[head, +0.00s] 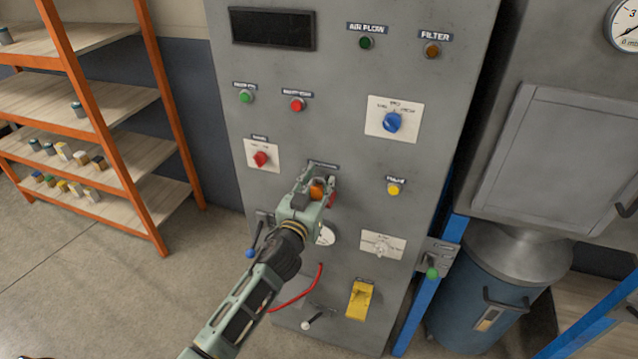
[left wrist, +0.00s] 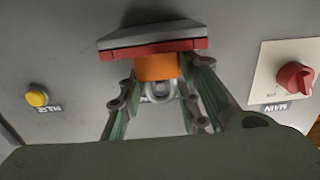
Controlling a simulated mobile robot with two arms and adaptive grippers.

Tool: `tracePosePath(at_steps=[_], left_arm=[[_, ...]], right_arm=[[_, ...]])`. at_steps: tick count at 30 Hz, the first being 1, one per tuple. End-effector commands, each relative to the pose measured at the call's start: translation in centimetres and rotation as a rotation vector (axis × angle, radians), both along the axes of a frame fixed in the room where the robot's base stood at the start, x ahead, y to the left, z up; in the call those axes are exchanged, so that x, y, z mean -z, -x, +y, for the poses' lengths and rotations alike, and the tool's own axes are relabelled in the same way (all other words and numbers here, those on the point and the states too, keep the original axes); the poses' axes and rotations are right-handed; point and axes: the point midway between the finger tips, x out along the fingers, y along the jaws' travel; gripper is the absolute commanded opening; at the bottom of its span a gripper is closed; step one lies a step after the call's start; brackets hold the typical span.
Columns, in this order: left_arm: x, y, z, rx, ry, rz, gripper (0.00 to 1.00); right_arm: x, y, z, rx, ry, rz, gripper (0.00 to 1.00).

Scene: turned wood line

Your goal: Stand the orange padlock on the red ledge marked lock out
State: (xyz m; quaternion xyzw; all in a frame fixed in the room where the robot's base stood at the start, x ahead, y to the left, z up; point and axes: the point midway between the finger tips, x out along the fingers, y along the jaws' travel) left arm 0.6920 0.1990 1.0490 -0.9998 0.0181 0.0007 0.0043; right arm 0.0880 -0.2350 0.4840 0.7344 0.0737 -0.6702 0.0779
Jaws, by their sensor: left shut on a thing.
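The orange padlock (left wrist: 157,67) is between the fingers of my left gripper (left wrist: 160,100) in the left wrist view, its metal shackle pointing down in that upside-down picture. My left gripper (head: 318,188) is shut on it in front of the grey cabinet; the padlock (head: 316,189) shows partly in the head view. The red ledge (left wrist: 120,53) meets the padlock's body end in the left wrist view. Whether the padlock rests on it or hangs just above is unclear. A bit of red shows beside the fingers in the head view (head: 333,198). My right gripper is not in view.
The cabinet carries a red main switch (head: 261,159), a yellow pulse button (head: 394,189), a blue selector (head: 392,122) and a yellow switch cover (head: 360,299). A red cable (head: 300,294) hangs below. Orange shelving (head: 165,100) stands at left, a blue drum (head: 500,290) at right.

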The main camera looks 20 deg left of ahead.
Motion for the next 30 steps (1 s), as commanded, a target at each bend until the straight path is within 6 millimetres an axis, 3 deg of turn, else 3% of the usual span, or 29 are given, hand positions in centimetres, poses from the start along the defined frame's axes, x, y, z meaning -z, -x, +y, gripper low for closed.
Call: tracePosePath(at_steps=[8,9,15,26,30], left_arm=[[0.3,0.0,0.0,0.000,0.000,-0.001,0.03],[0.2,0.0,0.0,0.000,0.000,0.000,0.34],[0.2,0.0,0.0,0.000,0.000,0.000,0.50],[-0.3,0.0,0.0,0.000,-0.001,0.000,0.50],[0.2,1.6,0.1,-0.001,-0.001,0.002,0.50]], right_arm=[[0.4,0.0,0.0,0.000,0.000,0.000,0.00],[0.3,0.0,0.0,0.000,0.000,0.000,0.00],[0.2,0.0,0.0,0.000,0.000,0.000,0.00],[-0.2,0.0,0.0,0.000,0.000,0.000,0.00],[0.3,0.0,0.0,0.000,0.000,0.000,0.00]])
